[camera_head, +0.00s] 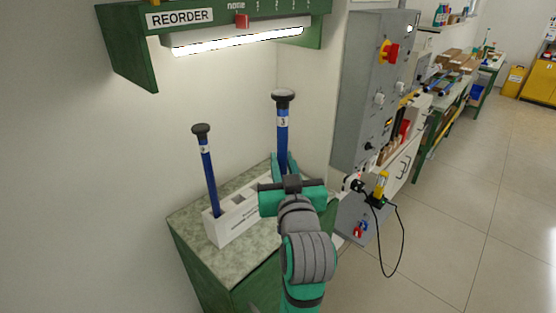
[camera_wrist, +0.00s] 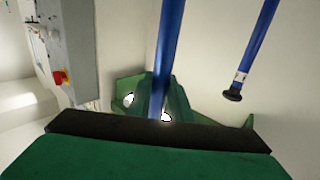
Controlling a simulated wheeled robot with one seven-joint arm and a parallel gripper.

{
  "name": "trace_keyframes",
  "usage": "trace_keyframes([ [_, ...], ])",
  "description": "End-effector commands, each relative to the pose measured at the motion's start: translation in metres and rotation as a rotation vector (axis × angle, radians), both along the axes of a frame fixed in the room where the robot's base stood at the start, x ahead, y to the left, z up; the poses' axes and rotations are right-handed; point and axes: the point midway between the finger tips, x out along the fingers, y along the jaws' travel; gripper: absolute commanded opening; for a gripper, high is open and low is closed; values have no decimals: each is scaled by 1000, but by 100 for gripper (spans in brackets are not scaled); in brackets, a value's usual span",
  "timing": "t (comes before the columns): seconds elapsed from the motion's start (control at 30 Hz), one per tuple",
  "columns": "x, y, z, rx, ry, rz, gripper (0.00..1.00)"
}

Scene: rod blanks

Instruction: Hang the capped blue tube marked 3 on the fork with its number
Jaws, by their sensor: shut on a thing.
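The blue tube marked 3 (camera_head: 283,140) stands upright with a black cap on top and a white number label below it. My gripper (camera_head: 284,168) is shut on this tube below its label. In the wrist view the blue tube (camera_wrist: 170,45) runs between my two green fingers. The tube's lower end is hidden behind my gripper, so I cannot tell whether it is still in the white rack (camera_head: 228,232). I cannot make out any fork in either view.
Another capped blue tube (camera_head: 209,180) leans slightly in the rack's left end; its number is unclear. The rack stands on a speckled cabinet top (camera_head: 187,222). A green REORDER shelf (camera_head: 130,55) with a lamp hangs above. A grey control panel (camera_head: 365,90) stands right.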

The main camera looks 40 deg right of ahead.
Motion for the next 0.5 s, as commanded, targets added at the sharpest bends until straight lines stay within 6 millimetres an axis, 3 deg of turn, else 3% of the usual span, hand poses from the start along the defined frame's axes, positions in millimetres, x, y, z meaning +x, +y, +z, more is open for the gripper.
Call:
trace_keyframes([
  [0.5,-1,-1,6,-2,-3,-2,0],
])
